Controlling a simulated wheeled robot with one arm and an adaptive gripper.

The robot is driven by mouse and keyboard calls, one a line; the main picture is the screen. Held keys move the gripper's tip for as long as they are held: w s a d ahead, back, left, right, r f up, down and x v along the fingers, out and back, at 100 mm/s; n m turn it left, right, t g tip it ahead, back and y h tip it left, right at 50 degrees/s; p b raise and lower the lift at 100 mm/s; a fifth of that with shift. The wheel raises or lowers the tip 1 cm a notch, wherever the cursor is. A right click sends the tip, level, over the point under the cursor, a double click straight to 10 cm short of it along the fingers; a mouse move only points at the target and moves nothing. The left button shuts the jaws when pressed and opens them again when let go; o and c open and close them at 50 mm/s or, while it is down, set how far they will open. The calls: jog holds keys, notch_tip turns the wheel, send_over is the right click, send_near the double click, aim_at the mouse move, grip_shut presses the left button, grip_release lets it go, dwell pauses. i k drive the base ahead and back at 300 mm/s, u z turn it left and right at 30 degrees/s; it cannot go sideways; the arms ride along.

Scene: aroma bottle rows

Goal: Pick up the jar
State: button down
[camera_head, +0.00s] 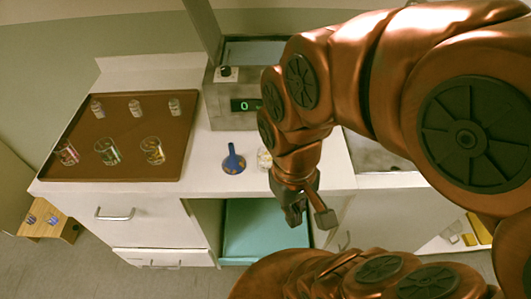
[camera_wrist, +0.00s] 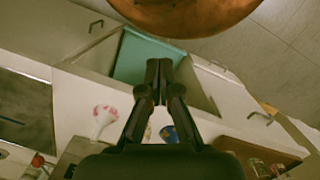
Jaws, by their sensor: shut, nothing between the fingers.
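A small clear glass jar (camera_head: 264,158) with pale contents stands on the white counter (camera_head: 205,162), partly hidden behind my arm. In the wrist view, a small pale piece of it seems to show between my gripper's fingers and the blue item, but I cannot be sure. My gripper (camera_head: 308,213) hangs in front of the counter's front edge, nearer the camera than the jar and apart from it. In the wrist view my gripper (camera_wrist: 158,66) has its fingertips together with nothing between them.
A blue funnel-shaped item (camera_head: 233,160) stands left of the jar. A brown tray (camera_head: 125,178) holds several glasses and small bottles. A scale-like device with a green display (camera_head: 245,106) stands behind. Below is an open compartment with a teal surface (camera_head: 262,228). A white-pink flask (camera_wrist: 104,118) shows in the wrist view.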

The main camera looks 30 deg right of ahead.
aim_at(264, 159)
jog(key=z, duration=2.55)
jog(key=k, duration=1.5)
jog(key=u, duration=1.85)
